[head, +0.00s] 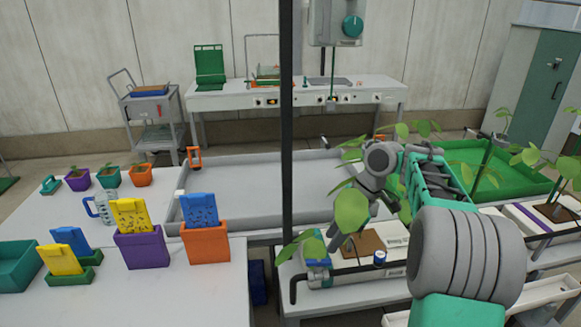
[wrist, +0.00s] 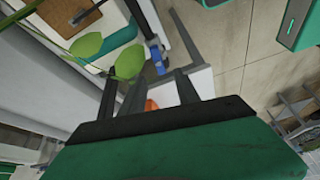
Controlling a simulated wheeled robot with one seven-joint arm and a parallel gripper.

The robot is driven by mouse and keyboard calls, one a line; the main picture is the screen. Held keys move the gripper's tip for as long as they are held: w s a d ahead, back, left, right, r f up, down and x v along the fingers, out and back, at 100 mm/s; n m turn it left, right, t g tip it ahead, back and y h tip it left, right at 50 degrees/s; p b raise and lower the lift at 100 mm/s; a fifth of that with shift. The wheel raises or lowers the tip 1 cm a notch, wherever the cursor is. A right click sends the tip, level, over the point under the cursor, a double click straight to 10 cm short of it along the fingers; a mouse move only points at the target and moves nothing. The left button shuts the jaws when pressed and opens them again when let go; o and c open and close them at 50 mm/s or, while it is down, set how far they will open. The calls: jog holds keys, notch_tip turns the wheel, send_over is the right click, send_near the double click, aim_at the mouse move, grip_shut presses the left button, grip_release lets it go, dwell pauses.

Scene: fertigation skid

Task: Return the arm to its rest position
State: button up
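My arm (head: 430,185) reaches from the lower right of the head view over the planted bench, bent at a grey joint (head: 380,158). Its far end points down among the leaves, where foliage partly covers it and I cannot make out the fingers. In the wrist view my gripper (wrist: 147,86) shows two dark fingers spread apart. No object is visibly held between them. A leafy plant (wrist: 125,62) is close to the left finger, but I cannot tell whether it touches.
A dark upright post (head: 287,120) stands left of my arm. Leafy plants (head: 351,210) crowd around it. A grey tray bench (head: 260,185) is behind. Purple (head: 142,250) and orange (head: 206,243) pots stand on the left table. A green tray (head: 465,153) is at the back right.

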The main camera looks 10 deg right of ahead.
jog(key=s+a+r+m+t+h, duration=0.1)
jog(key=s+a+r+m+h, duration=0.1)
jog(key=s+a+m, duration=0.55)
jog(key=s+d+f+m+t+h, duration=0.1)
jog(key=s+d+f+m+h, duration=0.1)
jog(key=s+f+m, duration=0.3)
jog(key=s+m, duration=0.3)
jog(key=s, duration=0.4)
jog(key=shift+d+f, duration=0.2)
